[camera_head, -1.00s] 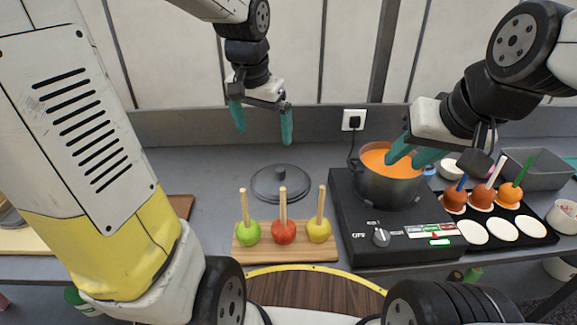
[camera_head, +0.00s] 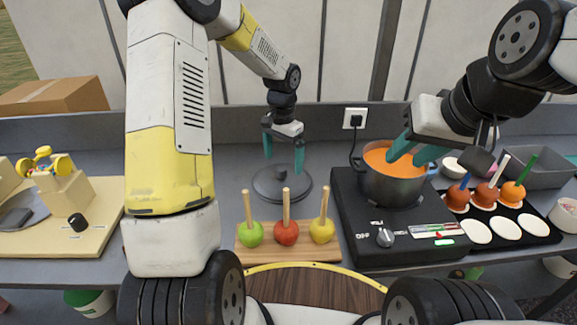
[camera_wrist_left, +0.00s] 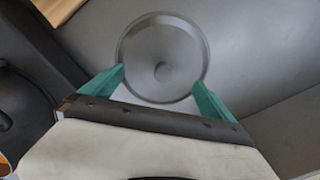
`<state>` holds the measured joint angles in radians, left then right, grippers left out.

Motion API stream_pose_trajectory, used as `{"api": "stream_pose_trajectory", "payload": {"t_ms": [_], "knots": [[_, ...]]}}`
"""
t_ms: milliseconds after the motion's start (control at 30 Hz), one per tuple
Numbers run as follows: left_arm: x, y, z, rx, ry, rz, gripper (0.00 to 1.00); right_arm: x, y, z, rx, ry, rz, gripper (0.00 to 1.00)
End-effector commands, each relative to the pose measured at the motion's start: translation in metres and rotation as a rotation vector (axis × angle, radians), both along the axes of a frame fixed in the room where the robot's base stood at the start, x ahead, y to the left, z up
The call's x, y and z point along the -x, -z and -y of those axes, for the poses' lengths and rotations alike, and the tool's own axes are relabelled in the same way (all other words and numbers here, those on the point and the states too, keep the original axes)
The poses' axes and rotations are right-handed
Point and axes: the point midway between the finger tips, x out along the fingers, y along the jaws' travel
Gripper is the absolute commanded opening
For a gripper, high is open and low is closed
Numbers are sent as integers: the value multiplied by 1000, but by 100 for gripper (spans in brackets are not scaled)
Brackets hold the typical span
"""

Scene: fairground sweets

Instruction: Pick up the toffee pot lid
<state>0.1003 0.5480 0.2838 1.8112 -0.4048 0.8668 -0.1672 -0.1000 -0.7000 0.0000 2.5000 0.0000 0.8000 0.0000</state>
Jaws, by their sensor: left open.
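The toffee pot lid (camera_head: 276,187) is a round, dark grey disc with a small knob, lying on the grey counter behind the apple board. My left gripper (camera_head: 284,163) is open and empty above the lid, its teal fingers pointing down on either side of the knob. In the left wrist view the lid (camera_wrist_left: 161,45) lies beyond the two fingertips (camera_wrist_left: 160,75), with its knob between them. My right gripper (camera_head: 405,150) is at the pot's rim, in front of the orange toffee; its finger gap is hard to judge.
The pot (camera_head: 393,185) of orange toffee stands on a black hob (camera_head: 400,240). A wooden board (camera_head: 290,254) holds green, red and yellow apples on upright sticks in front of the lid. A black tray (camera_head: 535,232) with coated apples is at right. A beige board (camera_head: 95,225) is at left.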

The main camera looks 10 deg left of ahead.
Motion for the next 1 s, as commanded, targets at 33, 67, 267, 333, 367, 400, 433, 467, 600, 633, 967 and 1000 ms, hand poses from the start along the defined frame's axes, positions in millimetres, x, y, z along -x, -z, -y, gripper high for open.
{"api": "stream_pose_trajectory", "payload": {"t_ms": [33,67,267,333,367,400,433,467,600,633,967,1000], "knots": [[0,4,-1,0,-1,-1,99,0,0,0,0,0,0,36],[0,7,-1,0,-1,-2,99,0,0,0,0,0,0,36],[-3,38,-3,1,-1,-3,99,0,0,0,0,0,0,36],[-3,45,-3,0,0,0,99,0,0,0,0,0,0,36],[-4,47,-3,0,0,0,99,0,0,0,0,0,0,36],[-4,48,-3,0,-1,1,99,0,0,0,0,0,0,36],[-4,49,-4,0,-1,1,99,0,0,0,0,0,0,36],[-4,48,-4,0,-1,1,99,0,0,0,0,0,0,36],[-4,48,-4,0,-2,1,95,0,0,0,0,0,0,36],[-4,48,-4,0,-1,1,89,0,0,0,0,0,0,36],[-3,49,-4,0,-1,0,24,0,0,0,0,0,0,36],[-3,49,-4,-1,-1,-1,16,0,0,0,0,0,0,36]]}}
